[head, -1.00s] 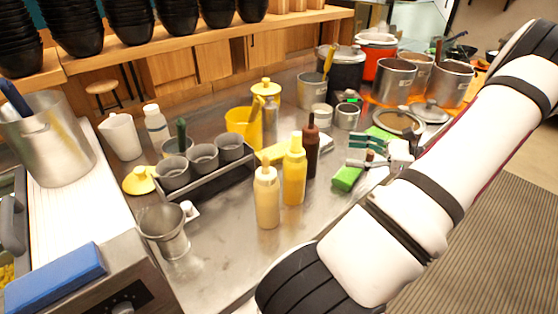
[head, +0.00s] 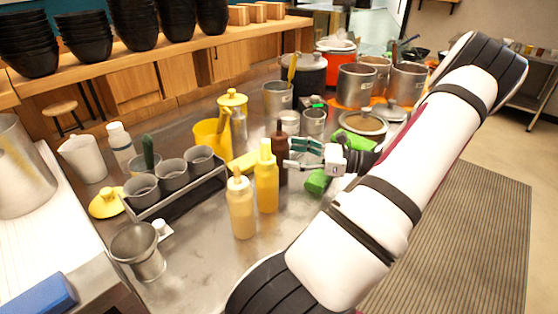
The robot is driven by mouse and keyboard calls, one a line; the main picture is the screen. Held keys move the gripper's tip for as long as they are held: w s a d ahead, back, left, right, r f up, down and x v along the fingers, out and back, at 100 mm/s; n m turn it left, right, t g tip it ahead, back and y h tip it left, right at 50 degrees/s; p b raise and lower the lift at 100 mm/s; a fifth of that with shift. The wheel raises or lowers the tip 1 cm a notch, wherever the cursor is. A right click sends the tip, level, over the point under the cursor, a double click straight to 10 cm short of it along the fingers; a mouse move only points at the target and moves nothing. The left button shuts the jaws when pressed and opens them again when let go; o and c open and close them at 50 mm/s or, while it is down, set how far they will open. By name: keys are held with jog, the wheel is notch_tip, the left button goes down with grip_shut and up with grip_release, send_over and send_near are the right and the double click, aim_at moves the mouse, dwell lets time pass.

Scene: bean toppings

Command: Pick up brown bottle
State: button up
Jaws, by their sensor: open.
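The brown bottle (head: 280,154) stands upright on the steel counter, just behind and right of the yellow squeeze bottle (head: 266,180). My gripper (head: 290,155) reaches in from the right with its fingers open. The fingertips are at the brown bottle's right side, around the height of its upper body. I cannot tell whether they touch it or straddle it. The bottle's lower left part is hidden by the yellow bottle.
A cream bottle (head: 241,206) stands in front at left. Metal pots (head: 357,86) stand at the back right.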

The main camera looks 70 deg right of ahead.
aim_at(280, 141)
jog(key=w, duration=0.2)
jog(key=w+a, duration=0.1)
jog(key=w, duration=0.1)
jog(key=shift+a+r, duration=0.15)
jog(key=c, duration=0.9)
jog(key=shift+r, duration=0.55)
notch_tip(280, 141, up, 2)
jog(key=shift+r, duration=0.2)
jog(key=s+a, duration=0.3)
jog(key=s, duration=0.4)
jog(key=s+a+r+p, duration=0.1)
jog(key=s+a, duration=0.2)
jog(key=s, duration=0.4)
jog(key=shift+s+a+r, duration=0.2)
jog(key=shift+a+r, duration=0.05)
jog(key=shift+a, duration=0.15)
